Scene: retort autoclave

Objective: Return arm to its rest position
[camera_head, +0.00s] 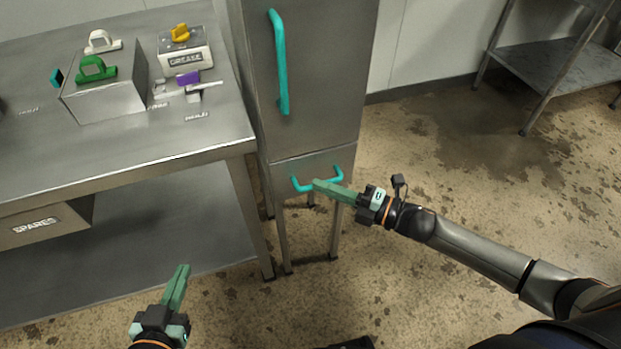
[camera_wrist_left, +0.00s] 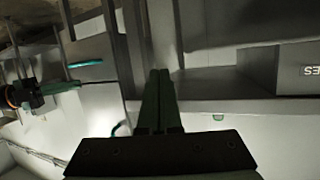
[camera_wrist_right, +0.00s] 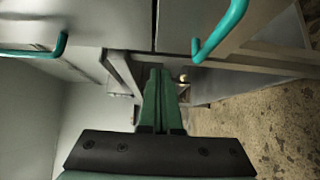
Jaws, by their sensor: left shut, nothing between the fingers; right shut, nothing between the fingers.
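My right gripper (camera_head: 318,186) is shut and empty. In the head view its fingertips overlap the teal handle (camera_head: 334,177) of the cabinet's small lower drawer; I cannot tell if they touch. In the right wrist view its green fingers (camera_wrist_right: 157,75) are together between two teal handles. My left gripper (camera_head: 184,268) is shut and empty, low in front of the table, pointing up in the picture. Its closed fingers also show in the left wrist view (camera_wrist_left: 160,75). My right arm and gripper appear in that view at left.
The steel cabinet (camera_head: 315,85) has a long teal handle (camera_head: 280,62) on its upper door. The steel table (camera_head: 120,160) at left holds a metal block (camera_head: 110,98), a grease box (camera_head: 187,58) and a purple piece (camera_head: 188,77). A spares box (camera_head: 45,222) is below.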

